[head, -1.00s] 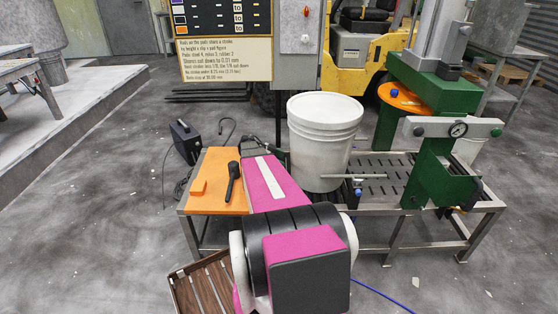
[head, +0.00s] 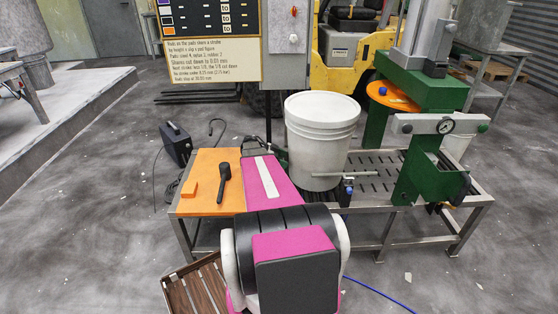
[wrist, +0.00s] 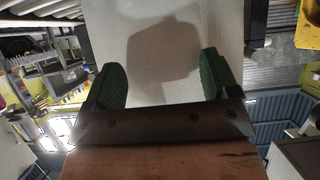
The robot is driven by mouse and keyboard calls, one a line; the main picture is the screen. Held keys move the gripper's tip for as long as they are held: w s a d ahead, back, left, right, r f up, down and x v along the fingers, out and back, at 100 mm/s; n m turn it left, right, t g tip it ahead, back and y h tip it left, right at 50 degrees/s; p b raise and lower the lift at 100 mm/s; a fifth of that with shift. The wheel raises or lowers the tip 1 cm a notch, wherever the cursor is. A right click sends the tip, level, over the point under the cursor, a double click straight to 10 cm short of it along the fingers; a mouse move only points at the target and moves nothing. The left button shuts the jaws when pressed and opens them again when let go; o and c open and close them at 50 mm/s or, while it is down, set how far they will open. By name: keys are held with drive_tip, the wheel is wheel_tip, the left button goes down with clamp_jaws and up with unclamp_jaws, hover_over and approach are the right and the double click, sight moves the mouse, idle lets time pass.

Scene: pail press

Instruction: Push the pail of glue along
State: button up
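The white lidded pail (head: 320,140) stands upright on the slatted steel bench (head: 375,180), between the orange plate and the green press (head: 425,90). My arm reaches to its left side; my gripper is hidden in the head view. In the wrist view, my gripper (wrist: 163,82) has its two green-padded fingers wide apart, with nothing gripped between them. The pail's pale wall (wrist: 165,45) fills the space ahead, with a shadow on it. I cannot tell whether the fingers touch it.
A gauge bar (head: 440,124) and a small valve with a rod (head: 347,186) sit at the bench's front right. A black handled tool (head: 223,183) and an orange block (head: 194,188) lie on the orange plate (head: 208,165). A wooden crate (head: 195,285) stands at lower left.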

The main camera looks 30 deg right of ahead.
drive_tip(key=shift+s+d, duration=0.35)
drive_tip(key=shift+d, duration=0.2)
drive_tip(key=shift+s+d, duration=0.3)
drive_tip(key=shift+d, duration=0.3)
drive_tip(key=shift+s+d, duration=0.7)
drive_tip(key=shift+d, duration=0.4)
drive_tip(key=shift+s+d, duration=0.7)
drive_tip(key=shift+d, duration=0.45)
drive_tip(key=shift+s+d, duration=0.7)
drive_tip(key=shift+d, duration=0.5)
drive_tip(key=shift+s+d, duration=0.7)
drive_tip(key=shift+d, duration=0.4)
drive_tip(key=shift+s+d, duration=0.7)
drive_tip(key=shift+d, duration=0.4)
drive_tip(key=shift+s+d, duration=0.7)
drive_tip(key=shift+d, duration=0.4)
drive_tip(key=shift+s+d, duration=0.7)
drive_tip(key=shift+d, duration=0.45)
drive_tip(key=shift+s+d, duration=0.7)
drive_tip(key=shift+d, duration=0.4)
drive_tip(key=shift+s+d, duration=0.7)
drive_tip(key=shift+d, duration=0.45)
drive_tip(key=shift+s+d, duration=0.1)
drive_tip(key=shift+d, duration=0.05)
